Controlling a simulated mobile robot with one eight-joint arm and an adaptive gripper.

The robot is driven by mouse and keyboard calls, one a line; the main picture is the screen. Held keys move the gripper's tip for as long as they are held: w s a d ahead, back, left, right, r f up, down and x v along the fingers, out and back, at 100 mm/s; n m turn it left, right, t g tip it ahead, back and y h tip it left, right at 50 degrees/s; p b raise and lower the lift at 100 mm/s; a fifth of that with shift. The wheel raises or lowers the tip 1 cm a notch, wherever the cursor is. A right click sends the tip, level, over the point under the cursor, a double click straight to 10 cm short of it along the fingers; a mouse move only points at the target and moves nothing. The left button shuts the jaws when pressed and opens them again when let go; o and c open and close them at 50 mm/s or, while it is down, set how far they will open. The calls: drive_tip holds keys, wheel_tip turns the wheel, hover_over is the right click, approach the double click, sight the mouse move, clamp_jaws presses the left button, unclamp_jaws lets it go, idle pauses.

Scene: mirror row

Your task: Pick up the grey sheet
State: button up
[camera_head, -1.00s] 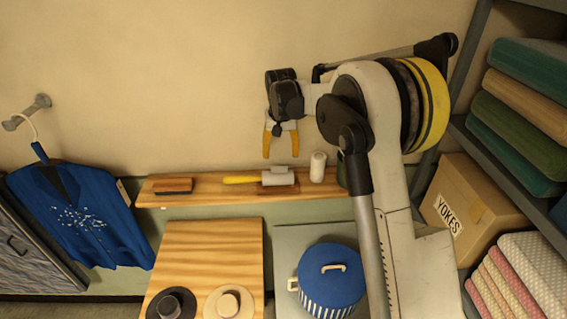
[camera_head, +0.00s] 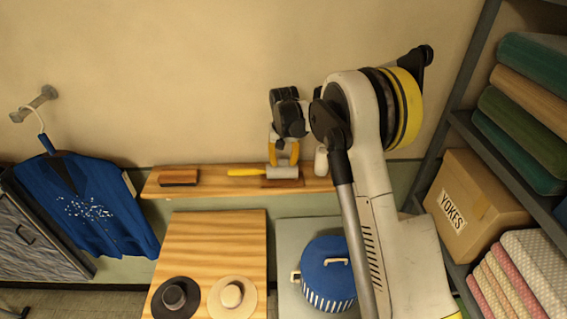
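My gripper (camera_head: 283,162) has yellow fingers, pointing down and apart with nothing visible between them. Its fingertips show just above the grey roller (camera_head: 283,172) with a yellow handle, on the wooden shelf; I cannot tell whether they touch it. I cannot single out a loose grey sheet with certainty. A flat grey surface (camera_head: 293,228) shows under and behind the blue pot, partly hidden by the pot and my arm. A grey wavy-patterned panel (camera_head: 38,240) stands at the far left.
The wooden shelf (camera_head: 215,184) also holds a brown block (camera_head: 179,177) and a white cylinder (camera_head: 321,160). Below are a wooden table (camera_head: 212,240) with two hats and a blue pot (camera_head: 328,268). A blue jacket (camera_head: 90,205) hangs left. A rack with a box (camera_head: 475,200) stands right.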

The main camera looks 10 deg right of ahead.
sight(284, 160)
drive_tip(key=shift+c, duration=0.2)
drive_tip(key=shift+r, duration=0.65)
wheel_tip(284, 160, up, 3)
drive_tip(key=shift+b, duration=0.3)
drive_tip(key=s+d+r+b, duration=0.1)
drive_tip(key=s+d+r, duration=0.5)
drive_tip(key=s+d, duration=0.2)
drive_tip(key=shift+s+r, duration=0.35)
